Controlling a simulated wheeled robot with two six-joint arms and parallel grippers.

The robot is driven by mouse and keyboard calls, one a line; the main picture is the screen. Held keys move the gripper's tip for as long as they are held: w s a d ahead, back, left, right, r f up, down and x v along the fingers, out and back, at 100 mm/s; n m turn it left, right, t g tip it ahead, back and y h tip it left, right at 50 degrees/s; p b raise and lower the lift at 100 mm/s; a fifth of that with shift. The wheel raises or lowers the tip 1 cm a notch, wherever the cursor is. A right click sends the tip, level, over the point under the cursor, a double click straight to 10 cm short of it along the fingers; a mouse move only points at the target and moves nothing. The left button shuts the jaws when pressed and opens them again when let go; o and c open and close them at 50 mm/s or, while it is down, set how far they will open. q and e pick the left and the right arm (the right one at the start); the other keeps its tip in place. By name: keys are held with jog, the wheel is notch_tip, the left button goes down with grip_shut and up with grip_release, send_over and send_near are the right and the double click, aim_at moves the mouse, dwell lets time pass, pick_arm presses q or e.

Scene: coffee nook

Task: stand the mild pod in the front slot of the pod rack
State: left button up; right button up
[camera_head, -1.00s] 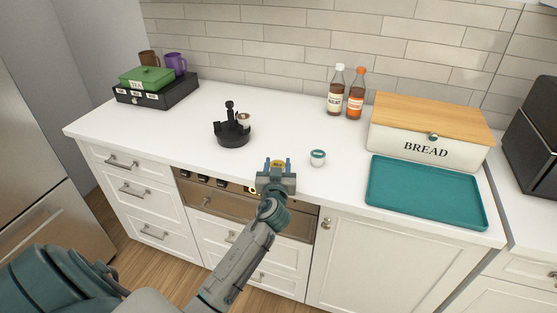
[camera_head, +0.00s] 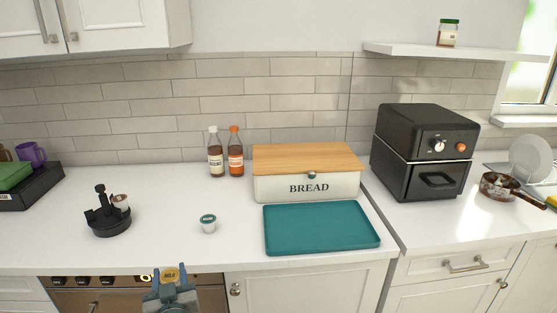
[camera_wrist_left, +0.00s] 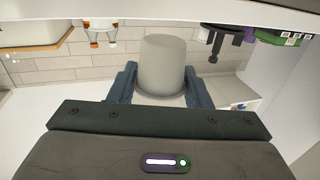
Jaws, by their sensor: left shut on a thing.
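The mild pod (camera_head: 171,274), with a yellow lid, is in my left gripper (camera_head: 171,281) at the counter's front edge. In the left wrist view the pod (camera_wrist_left: 163,65) is a pale cup between the two fingers (camera_wrist_left: 163,84), which are shut on it. The black pod rack (camera_head: 110,226) stands on the counter, beyond and to the left of the gripper. A pod with a brownish lid (camera_head: 121,202) stands in the rack's back right side. No pod shows at the rack's front. The rack also appears upside down in the left wrist view (camera_wrist_left: 216,42). My right gripper is not in view.
A teal-lidded pod (camera_head: 208,224) stands alone on the counter right of the rack. A teal tray (camera_head: 320,229) and bread box (camera_head: 306,182) are farther right. Two syrup bottles (camera_head: 225,158) stand at the wall. The counter between rack and teal-lidded pod is clear.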

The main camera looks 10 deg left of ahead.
pick_arm(q)
jog(key=s+d+f+m+t+h, duration=0.2)
jog(key=s+d+m+h, duration=0.3)
jog(key=s+d+h, duration=0.3)
jog(key=shift+s+d+f+m+h, duration=0.15)
jog(key=shift+d+m+h, duration=0.25)
jog(key=shift+d, duration=1.9)
